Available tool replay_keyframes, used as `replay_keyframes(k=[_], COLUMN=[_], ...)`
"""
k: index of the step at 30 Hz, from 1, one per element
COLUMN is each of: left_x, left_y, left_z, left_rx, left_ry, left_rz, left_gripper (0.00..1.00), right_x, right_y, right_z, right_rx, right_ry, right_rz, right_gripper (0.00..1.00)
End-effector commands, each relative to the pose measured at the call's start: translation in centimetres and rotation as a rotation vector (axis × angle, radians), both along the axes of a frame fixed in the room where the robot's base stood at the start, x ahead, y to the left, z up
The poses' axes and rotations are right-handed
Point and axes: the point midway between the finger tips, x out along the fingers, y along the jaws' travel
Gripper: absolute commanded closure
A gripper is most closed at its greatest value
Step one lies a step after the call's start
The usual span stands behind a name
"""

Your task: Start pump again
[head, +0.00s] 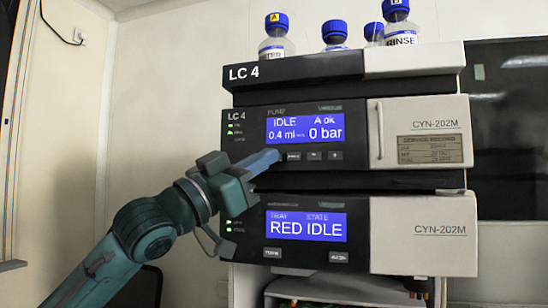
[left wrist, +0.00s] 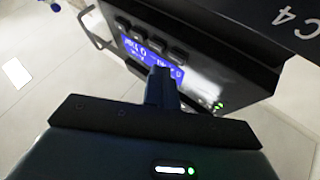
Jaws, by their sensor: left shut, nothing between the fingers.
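The pump module (head: 300,128) is the upper unit of the LC 4 stack. Its blue screen (head: 305,124) reads IDLE, A ok, 0.4 ml and 0 bar. The left wrist view shows the shut fingers (left wrist: 160,86) in front of the panel, covering part of the screen (left wrist: 147,55).
Below is a module with a screen (head: 306,226) reading RED IDLE and two buttons, left (head: 272,253) and right (head: 338,257). Capped bottles (head: 275,45) stand on top of the stack. A dark panel (head: 510,130) is at the right. Free room lies left of the stack.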

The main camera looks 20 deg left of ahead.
Motion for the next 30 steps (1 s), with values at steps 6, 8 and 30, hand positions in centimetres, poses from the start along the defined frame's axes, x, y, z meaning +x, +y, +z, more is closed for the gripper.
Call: replay_keyframes(k=[6,8,30], left_x=[0.01,0.01,0.54], left_y=[0.01,0.01,-0.02], left_z=[0.0,0.0,0.17], left_rx=[0.0,0.0,0.0], left_ry=[0.0,0.0,0.001], left_rz=[0.0,0.0,0.0], left_gripper=[1.0,1.0,1.0], right_x=[-0.01,-0.01,0.0], right_y=[0.02,0.02,0.04], right_z=[0.03,0.03,0.76], right_rx=[0.0,0.0,0.001], right_ry=[0.0,0.0,-0.001], right_rz=[0.0,0.0,0.001], right_gripper=[0.24,0.24,0.24])
